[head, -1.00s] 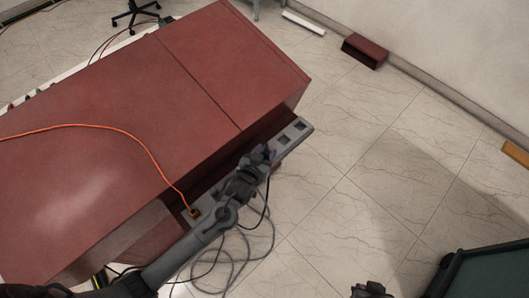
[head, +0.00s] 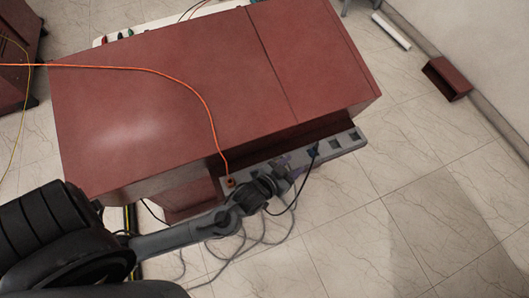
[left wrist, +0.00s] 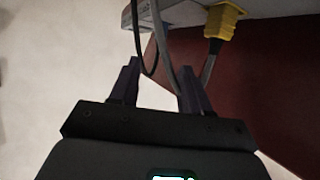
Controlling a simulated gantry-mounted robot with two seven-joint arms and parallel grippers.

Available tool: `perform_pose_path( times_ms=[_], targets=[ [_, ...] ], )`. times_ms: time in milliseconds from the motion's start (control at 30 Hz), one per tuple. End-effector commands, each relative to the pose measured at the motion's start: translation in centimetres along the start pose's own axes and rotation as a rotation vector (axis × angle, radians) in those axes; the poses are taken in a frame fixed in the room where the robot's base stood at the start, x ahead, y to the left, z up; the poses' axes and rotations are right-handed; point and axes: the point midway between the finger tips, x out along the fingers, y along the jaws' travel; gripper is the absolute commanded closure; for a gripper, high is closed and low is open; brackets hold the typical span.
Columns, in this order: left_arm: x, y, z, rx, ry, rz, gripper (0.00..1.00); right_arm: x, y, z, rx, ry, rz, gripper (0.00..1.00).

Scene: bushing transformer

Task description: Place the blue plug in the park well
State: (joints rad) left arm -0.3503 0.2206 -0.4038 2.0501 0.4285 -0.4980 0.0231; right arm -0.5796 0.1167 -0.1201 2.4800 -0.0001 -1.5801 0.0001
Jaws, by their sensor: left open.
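The blue plug (head: 313,150) is small and dark in the head view. It sits at the grey socket strip (head: 350,146) along the cabinet's right-hand edge, with a black cable hanging from it. I cannot tell how deep it sits. Square wells (head: 338,143) show in the strip to its right; I cannot tell which is the park well. My left gripper (head: 296,163) is just left of the plug, close to the strip. In the left wrist view its two fingers (left wrist: 160,80) are apart, with dark cable beyond them and nothing clearly held. My right gripper is out of view.
An orange plug (head: 231,182) with an orange cable sits at the strip's left end. A yellow plug (left wrist: 222,20) with a grey cable shows in the left wrist view. The red cabinet (head: 180,100) fills the area behind the strip. Loose cables hang below; open tiled floor lies right.

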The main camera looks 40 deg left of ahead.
Motion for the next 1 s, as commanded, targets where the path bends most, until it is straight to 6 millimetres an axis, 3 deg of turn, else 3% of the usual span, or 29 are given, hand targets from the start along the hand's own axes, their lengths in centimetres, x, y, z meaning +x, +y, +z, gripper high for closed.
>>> perform_pose_path(
  times_ms=[233,500,633,800,1000],
  targets=[
    [-3.5,-0.2,2.2,0.000,-0.258,0.048,0.53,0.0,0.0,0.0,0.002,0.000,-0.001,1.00],
    [-11.5,-2.1,5.2,0.078,-0.653,0.085,0.53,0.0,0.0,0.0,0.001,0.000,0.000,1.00],
    [-14.5,-3.0,5.9,0.116,-0.776,0.082,0.53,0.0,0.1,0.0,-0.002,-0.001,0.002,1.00],
    [-16.2,-3.7,6.3,0.138,-0.844,0.076,0.53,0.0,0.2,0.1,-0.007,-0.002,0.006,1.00],
    [-16.3,-3.7,6.3,0.139,-0.848,0.076,0.53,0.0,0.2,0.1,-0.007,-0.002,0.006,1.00]
  ],
)
